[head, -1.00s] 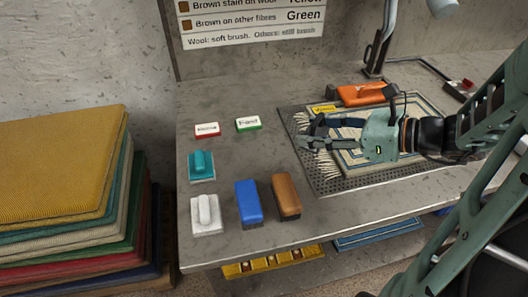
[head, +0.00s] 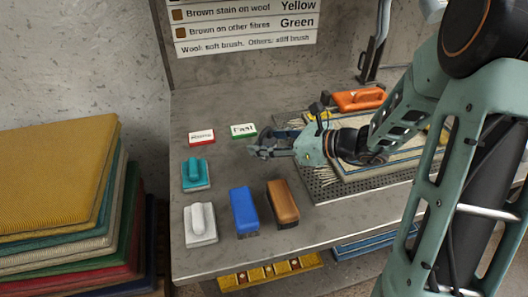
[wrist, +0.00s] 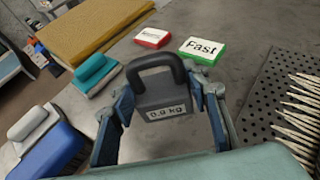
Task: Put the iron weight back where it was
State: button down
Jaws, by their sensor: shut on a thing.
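The iron weight (wrist: 160,95) is a dark block with a loop handle and a "0.9 kg" label. It shows in the wrist view between the two fingers of my gripper (wrist: 162,112), which is shut on it. In the head view my gripper (head: 268,147) is above the bench, left of the perforated mat and below the "Fast" box. The weight is hard to make out in the head view. Whether it touches the bench cannot be told.
A red-edged box (head: 201,137) and green "Fast" box (head: 243,130) lie behind. Teal (head: 196,175) and white (head: 201,225) scrubbers, blue (head: 245,212) and brown (head: 283,203) brushes stand in front. A rug lies on the perforated mat (head: 322,190). Grey bench between them is bare.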

jog(key=shift+w+a+f, duration=0.1)
jog(key=shift+a+f, duration=0.05)
jog(key=shift+f, duration=1.5)
jog(key=shift+f+b, duration=0.1)
jog(key=shift+b, duration=0.3)
jog(key=c, duration=1.5)
grip_release()
jog(key=shift+f, duration=0.2)
jog(key=shift+c, duration=0.2)
jog(key=o, duration=0.4)
jog(key=shift+r, duration=0.1)
jog(key=shift+o, duration=0.2)
jog(key=shift+r, duration=0.2)
jog(key=p+v, duration=0.1)
jog(key=v, duration=1.1)
jog(key=shift+f+p, duration=0.1)
jog(key=shift+p, duration=0.2)
